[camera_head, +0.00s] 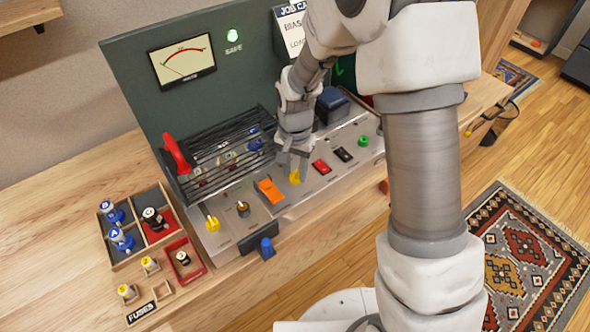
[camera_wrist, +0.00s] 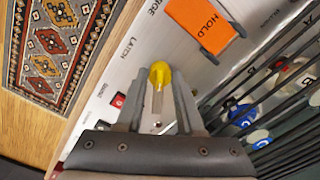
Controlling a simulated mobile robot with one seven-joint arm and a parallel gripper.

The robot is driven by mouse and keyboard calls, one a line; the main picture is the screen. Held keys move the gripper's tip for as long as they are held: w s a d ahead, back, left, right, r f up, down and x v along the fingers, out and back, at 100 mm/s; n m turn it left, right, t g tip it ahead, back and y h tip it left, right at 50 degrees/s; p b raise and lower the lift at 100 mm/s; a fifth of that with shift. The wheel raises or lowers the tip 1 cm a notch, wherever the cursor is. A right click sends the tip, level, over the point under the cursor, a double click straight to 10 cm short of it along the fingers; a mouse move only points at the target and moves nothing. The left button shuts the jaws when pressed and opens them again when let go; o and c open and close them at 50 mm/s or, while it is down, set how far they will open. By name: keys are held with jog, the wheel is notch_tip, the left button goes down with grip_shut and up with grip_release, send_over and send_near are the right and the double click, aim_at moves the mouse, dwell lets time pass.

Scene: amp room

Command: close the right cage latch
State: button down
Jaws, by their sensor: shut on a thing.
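The right cage latch (camera_head: 295,177) is a yellow-tipped lever on the grey panel, to the right of the orange HOLD switch (camera_head: 269,191). In the wrist view the latch (camera_wrist: 160,74) stands between my fingers, beside the printed word LATCH. My gripper (camera_head: 293,158) is shut on this latch and reaches down to it from above; it also shows in the wrist view (camera_wrist: 160,98). The black wire cage (camera_head: 222,135) lies down over tubes behind the panel, with a red handle (camera_head: 177,155) at its left. Another yellow-tipped latch (camera_head: 212,223) stands at the panel's left.
A red switch (camera_head: 321,167), a black switch (camera_head: 343,154) and a green button (camera_head: 363,141) lie right of the latch. A meter (camera_head: 181,62) and a lit green SAFE lamp (camera_head: 232,35) are on the upright board. A wooden fuse tray (camera_head: 125,262) stands left.

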aim_at(295, 173)
jog(key=n, duration=0.6)
jog(key=n+p, duration=0.1)
jog(key=n, duration=0.4)
jog(key=shift+n, duration=0.4)
dwell(0.3)
jog(key=c, duration=0.5)
grip_release()
notch_tip(295, 173, up, 18)
jog(key=shift+f+p, duration=0.25)
jog(key=shift+p, duration=0.9)
